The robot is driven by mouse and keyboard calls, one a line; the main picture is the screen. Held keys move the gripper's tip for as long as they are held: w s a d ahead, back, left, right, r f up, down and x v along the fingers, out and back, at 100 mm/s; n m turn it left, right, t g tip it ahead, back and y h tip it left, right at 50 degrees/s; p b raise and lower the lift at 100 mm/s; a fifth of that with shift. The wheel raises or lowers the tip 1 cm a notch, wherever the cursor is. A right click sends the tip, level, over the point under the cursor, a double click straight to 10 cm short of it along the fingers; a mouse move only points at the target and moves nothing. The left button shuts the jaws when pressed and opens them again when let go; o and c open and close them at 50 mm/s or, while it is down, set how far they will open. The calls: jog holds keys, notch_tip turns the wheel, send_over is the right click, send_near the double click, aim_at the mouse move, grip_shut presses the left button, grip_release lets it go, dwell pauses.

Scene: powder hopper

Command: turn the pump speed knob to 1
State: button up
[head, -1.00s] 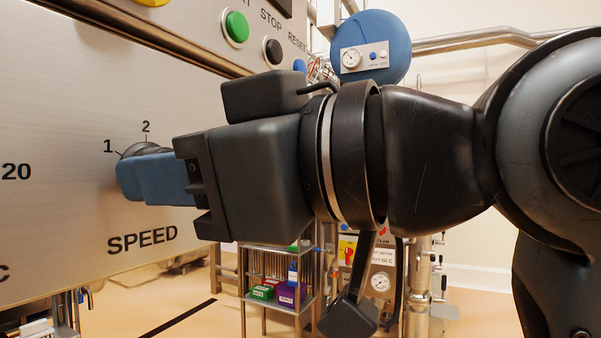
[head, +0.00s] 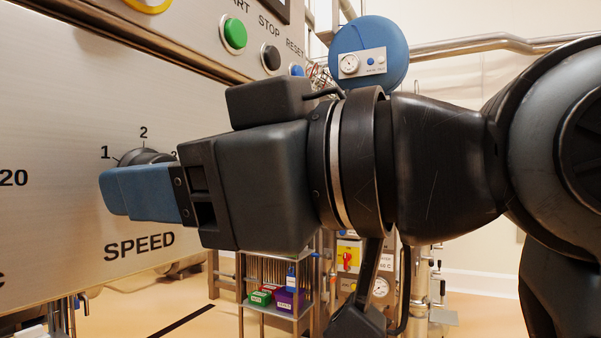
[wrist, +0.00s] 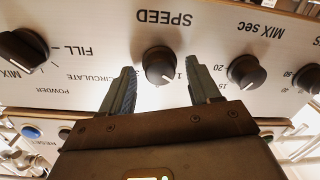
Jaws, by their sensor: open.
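The pump speed knob (wrist: 158,66) is a round black knob below the SPEED label in the wrist view, where the picture is upside down. It lies between the two blue fingers of my gripper (wrist: 158,88), with a visible gap on each side. In the head view the knob (head: 146,157) is partly hidden behind my gripper (head: 128,192), and the marks 1 and 2 show around it. My gripper is open, close to the panel. Which mark the knob points to is not clear, though a pale line on it faces toward my gripper's right finger in the wrist view.
A MIX sec knob (wrist: 245,71) stands close beside my gripper's right finger in the wrist view. A selector knob (wrist: 22,50) is at the left. Green START (head: 234,34), black STOP (head: 271,57) and blue RESET (head: 297,70) buttons sit above my gripper in the head view.

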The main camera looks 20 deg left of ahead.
jog(key=d, duration=0.7)
jog(key=shift+s+d+r, duration=0.15)
jog(key=w+d+f+m+t+p, duration=0.1)
jog(key=w+d+f+m+t, duration=0.5)
jog(key=w+f+m+t, duration=0.4)
jog(key=s+d+f+m+t+h+p, duration=0.1)
jog(key=s+d+f+m+t+h, duration=0.15)
jog(key=d+f+m+h, duration=0.4)
jog(key=s+d+f+m+t+h+p, duration=0.1)
jog(key=d+f+m+t+h, duration=0.2)
jog(key=f, duration=0.7)
jog(key=s+d+f+m+h+p, duration=0.1)
jog(key=s+d+f+m+h, duration=0.2)
jog(key=s+d+f+h, duration=0.55)
jog(key=s+d+n+g, duration=0.1)
jog(key=s+d, duration=0.3)
jog(key=s, duration=0.6)
jog(key=s+d+f+n+p, duration=0.1)
jog(key=s+d, duration=0.2)
jog(key=s, duration=0.7)
jog(key=shift+d+f+g+y, duration=0.3)
jog(key=shift+d+g, duration=0.05)
jog(key=shift+d, duration=0.05)
